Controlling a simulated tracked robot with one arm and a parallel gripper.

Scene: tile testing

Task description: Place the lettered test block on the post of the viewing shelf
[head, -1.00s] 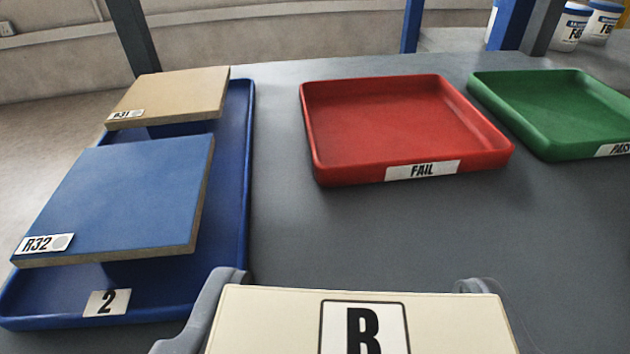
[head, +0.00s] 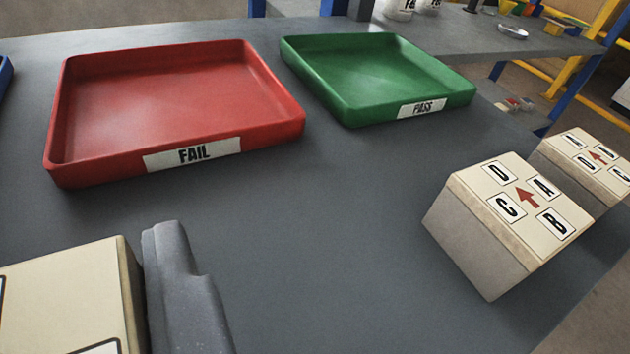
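The lettered test block (head: 65,290) is a thick cream slab at the lower left of the view. It is cut off by the frame, and only edges of its black-bordered label show. One grey finger of my gripper (head: 180,290) stands against the block's right side. The other finger is out of view to the left. The gripper appears shut on the block. Two cream pieces with sloped tops stand at the right; the nearer piece (head: 520,215) carries letters D, A, C, B around a red arrow. I cannot make out the viewing shelf's post with certainty.
A red FAIL tray (head: 290,130) and a green PASS tray (head: 345,108) sit empty on the grey table (head: 330,250). The second sloped piece (head: 590,165) stands behind the first, near the table's right edge. A grey raised surface (head: 500,40) with small items lies at the back right.

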